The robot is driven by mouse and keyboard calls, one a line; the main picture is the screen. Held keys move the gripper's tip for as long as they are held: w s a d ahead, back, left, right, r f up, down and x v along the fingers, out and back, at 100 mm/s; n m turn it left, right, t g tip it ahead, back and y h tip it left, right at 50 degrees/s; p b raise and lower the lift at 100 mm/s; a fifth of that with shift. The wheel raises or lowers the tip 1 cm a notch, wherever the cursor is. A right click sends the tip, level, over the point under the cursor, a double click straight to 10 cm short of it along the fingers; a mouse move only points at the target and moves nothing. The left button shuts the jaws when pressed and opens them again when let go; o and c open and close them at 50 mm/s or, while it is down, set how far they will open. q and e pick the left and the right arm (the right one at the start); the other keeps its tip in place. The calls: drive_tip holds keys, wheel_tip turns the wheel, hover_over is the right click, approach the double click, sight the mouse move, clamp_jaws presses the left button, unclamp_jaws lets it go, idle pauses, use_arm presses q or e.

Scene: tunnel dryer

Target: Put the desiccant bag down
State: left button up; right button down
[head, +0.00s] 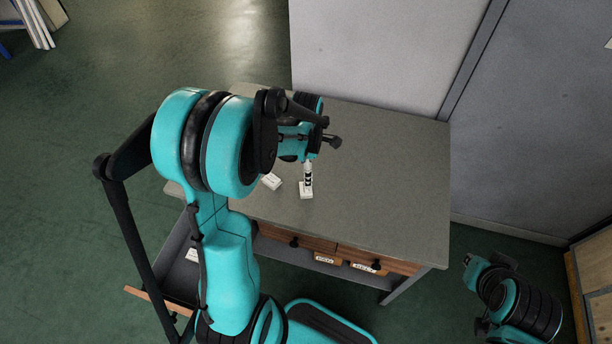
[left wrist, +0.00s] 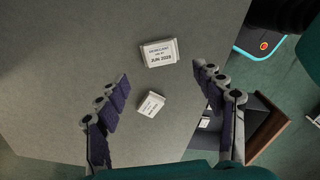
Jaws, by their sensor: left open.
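A white desiccant bag with printed text including "JUN 2028" (left wrist: 160,53) lies flat on the grey tabletop. In the head view it appears as the right-hand white packet (head: 306,191), partly behind a finger. A second, smaller-looking white labelled packet (left wrist: 151,104) lies close by; it also shows in the head view (head: 272,182), partly covered by my arm. My left gripper (left wrist: 162,78) is open and empty above the two packets, its fingers spread to either side. It also shows in the head view (head: 310,168). My right gripper (head: 473,268) is low at the lower right, its jaws unclear.
The grey table (head: 395,170) is clear on its right side. Wooden drawers (head: 345,255) with dark knobs and labels sit under its front edge. A pale panel (head: 380,55) stands behind it, and a grey wall (head: 540,130) stands to the right.

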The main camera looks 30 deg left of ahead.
use_arm(q)
drive_tip(key=s+d+r+m+t, duration=0.3)
drive_tip(key=s+d+r+m, duration=0.2)
drive_tip(key=m, duration=0.7)
drive_tip(key=s+d+r+m+t, duration=0.4)
drive_tip(key=r+m, duration=0.5)
drive_tip(key=m, duration=0.4)
drive_tip(key=shift+s+d+p, duration=0.3)
drive_tip(key=shift+s+d, duration=0.5)
drive_tip(key=shift+s, duration=0.3)
